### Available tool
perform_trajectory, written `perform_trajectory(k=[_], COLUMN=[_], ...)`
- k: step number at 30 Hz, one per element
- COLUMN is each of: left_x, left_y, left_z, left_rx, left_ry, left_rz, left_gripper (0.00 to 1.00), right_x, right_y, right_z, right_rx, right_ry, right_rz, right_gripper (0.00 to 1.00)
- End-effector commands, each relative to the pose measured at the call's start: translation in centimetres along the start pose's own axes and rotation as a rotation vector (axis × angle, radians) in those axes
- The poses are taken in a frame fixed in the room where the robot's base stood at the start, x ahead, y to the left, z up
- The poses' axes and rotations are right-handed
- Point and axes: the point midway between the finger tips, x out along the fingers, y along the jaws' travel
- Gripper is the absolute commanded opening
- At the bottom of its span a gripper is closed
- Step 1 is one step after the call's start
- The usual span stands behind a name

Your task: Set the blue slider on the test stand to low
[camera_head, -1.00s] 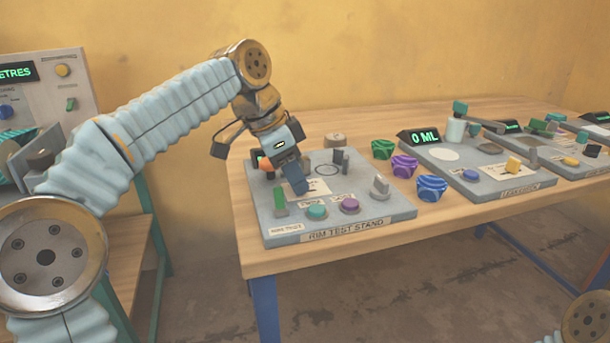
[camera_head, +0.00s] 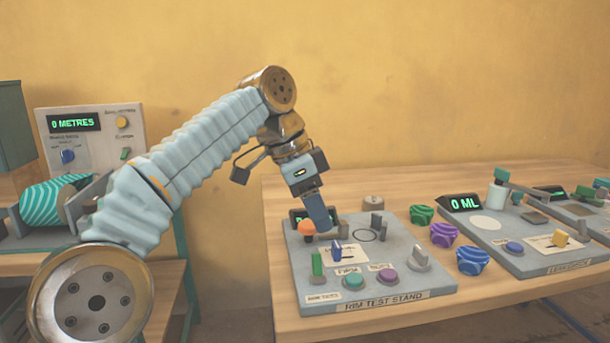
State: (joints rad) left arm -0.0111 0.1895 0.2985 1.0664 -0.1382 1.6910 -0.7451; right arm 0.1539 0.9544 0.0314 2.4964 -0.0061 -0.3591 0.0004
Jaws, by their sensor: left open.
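The test stand (camera_head: 440,283) is a grey slab on the wooden table, with "RIM TEST STAND" on its front edge. The blue slider (camera_head: 337,249) stands up from a white card on the stand, left of middle. The card's marks are too small to read, so I cannot tell its setting. My left gripper (camera_head: 323,226) points down just above and behind the slider, apparently apart from it. Its jaws are open and seen edge-on, with nothing visible between them. My right gripper is out of view.
On the stand are a green lever (camera_head: 317,264), a teal button (camera_head: 353,280), a purple button (camera_head: 387,277), an orange dome (camera_head: 306,228) and a grey knob (camera_head: 418,258). Green, purple and blue cups (camera_head: 472,261) stand right of it. A "0 METRES" panel (camera_head: 90,135) is at left.

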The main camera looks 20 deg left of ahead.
Motion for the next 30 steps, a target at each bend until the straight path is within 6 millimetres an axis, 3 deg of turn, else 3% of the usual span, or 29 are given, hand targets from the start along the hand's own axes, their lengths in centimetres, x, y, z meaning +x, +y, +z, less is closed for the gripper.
perform_trajectory(k=[1,10,30], left_x=[-1.8,-5.7,-6.4], left_y=[0.0,-0.1,0.0], left_z=[-0.2,-0.1,0.1], left_rx=[0.000,0.001,0.000], left_ry=[0.003,0.001,-0.001], left_rz=[-0.002,-0.002,0.000], left_gripper=[0.53,0.53,0.53], right_x=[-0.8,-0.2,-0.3], right_y=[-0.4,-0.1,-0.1], right_z=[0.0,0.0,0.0], right_rx=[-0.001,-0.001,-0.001], right_ry=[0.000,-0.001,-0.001], right_rz=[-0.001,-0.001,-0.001], right_gripper=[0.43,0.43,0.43])
